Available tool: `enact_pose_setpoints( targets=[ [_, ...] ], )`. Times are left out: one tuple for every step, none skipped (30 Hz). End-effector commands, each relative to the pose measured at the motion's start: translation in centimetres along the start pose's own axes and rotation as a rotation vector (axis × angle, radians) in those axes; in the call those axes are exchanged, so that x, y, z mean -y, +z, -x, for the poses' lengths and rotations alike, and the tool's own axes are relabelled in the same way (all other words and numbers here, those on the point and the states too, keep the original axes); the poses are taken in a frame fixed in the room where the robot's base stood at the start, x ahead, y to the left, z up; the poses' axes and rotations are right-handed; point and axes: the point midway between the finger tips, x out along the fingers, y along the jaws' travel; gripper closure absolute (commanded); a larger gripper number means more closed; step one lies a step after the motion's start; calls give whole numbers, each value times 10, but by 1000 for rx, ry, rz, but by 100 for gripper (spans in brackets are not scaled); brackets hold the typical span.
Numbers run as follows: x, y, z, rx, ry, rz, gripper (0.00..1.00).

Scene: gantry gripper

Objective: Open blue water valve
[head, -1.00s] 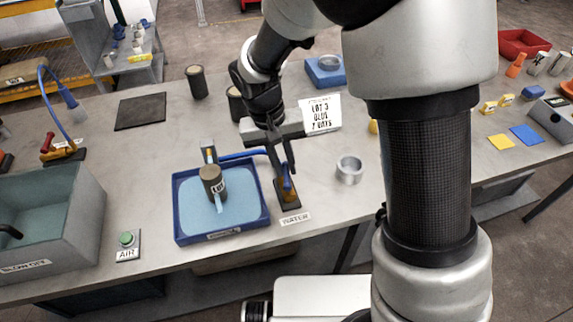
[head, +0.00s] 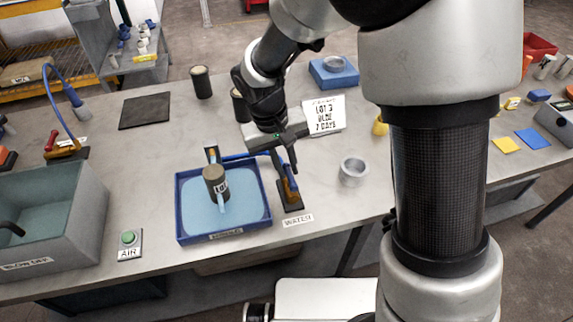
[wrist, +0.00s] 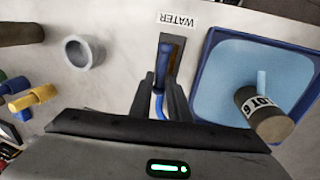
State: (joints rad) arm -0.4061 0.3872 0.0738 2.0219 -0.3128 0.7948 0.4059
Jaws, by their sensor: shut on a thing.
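The blue water valve handle (head: 291,184) stands on a brass body with a dark base, behind the WATER label (head: 298,220). My gripper (head: 287,166) reaches down from behind and is shut on the blue handle. In the wrist view, the handle (wrist: 164,62) shows between the two dark fingers (wrist: 161,92), which partly hide it. A blue hose runs from the valve to a spout by the blue tray (head: 181,214).
A metal cup (head: 353,172) stands right of the valve. A white sign (head: 324,115) and dark cylinders (head: 201,82) stand behind. The AIR button (head: 129,238) and grey bin (head: 50,215) are at left. The bench between cup and front edge is clear.

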Motion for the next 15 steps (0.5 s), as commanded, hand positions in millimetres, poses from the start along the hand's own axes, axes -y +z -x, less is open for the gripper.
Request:
enact_pose_setpoints(
  targets=[
    [0, -2, 1, -5, -1, 0, 79],
    [1, -2, 1, -5, -1, 0, 74],
    [1, -2, 1, -5, -1, 0, 69],
    [0, -2, 1, -4, -1, 0, 69],
    [0, -1, 1, -4, -1, 0, 69],
    [0, -1, 1, -4, -1, 0, 69],
    [0, -1, 1, -3, -1, 0, 69],
    [0, -1, 1, -3, -1, 0, 69],
    [0, -1, 1, -2, -1, -1, 69],
    [0, -1, 1, -2, -1, -1, 69],
    [0, -1, 1, -2, -1, -1, 69],
    [0, -1, 2, -2, -1, -1, 69],
    [0, -1, 3, -3, -1, -1, 69],
    [0, -1, 5, -3, -1, -1, 69],
    [0, -2, 9, -5, -1, -1, 69]
  ],
)
